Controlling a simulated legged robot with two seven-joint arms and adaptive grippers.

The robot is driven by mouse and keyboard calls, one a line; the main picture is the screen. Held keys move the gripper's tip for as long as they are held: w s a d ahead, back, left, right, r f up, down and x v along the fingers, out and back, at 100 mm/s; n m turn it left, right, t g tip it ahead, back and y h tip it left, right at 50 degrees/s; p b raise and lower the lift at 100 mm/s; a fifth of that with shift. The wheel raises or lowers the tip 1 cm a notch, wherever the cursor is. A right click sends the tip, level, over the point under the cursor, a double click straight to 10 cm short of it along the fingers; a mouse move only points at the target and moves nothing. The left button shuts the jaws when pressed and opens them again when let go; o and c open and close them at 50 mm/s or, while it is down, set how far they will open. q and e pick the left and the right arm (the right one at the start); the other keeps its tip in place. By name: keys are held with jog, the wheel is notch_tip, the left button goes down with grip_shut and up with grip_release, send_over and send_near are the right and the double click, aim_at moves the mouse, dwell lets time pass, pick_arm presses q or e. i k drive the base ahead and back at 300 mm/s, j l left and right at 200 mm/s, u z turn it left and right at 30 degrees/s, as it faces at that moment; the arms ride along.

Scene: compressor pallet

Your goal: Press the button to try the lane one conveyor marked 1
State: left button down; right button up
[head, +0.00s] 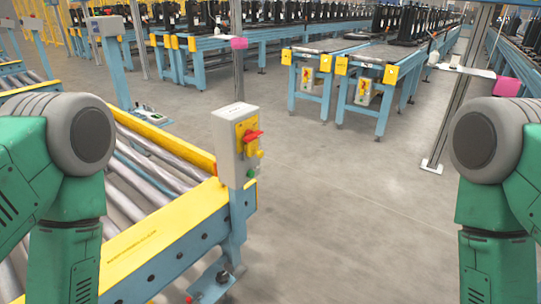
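A grey control box (226,143) stands on a blue post at the near right corner of the roller conveyor (146,163). Its face has a yellow plate with a red switch handle (252,136), and a small green button (251,173) sits low on it. I cannot read a 1 on the box or the conveyor. My green and grey arms show at the left and right edges, apart from the box. Both grippers are outside the view.
The conveyor's yellow end beam (165,240) lies in front of the box's post. Open grey floor (320,210) lies right of it. Blue conveyors (375,60) with small control boxes (363,91) stand farther back. A metal post (463,90) rises at the right.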

aim_at(250, 174)
jog(key=i+l+u, duration=0.1)
jog(key=i+l, duration=0.65)
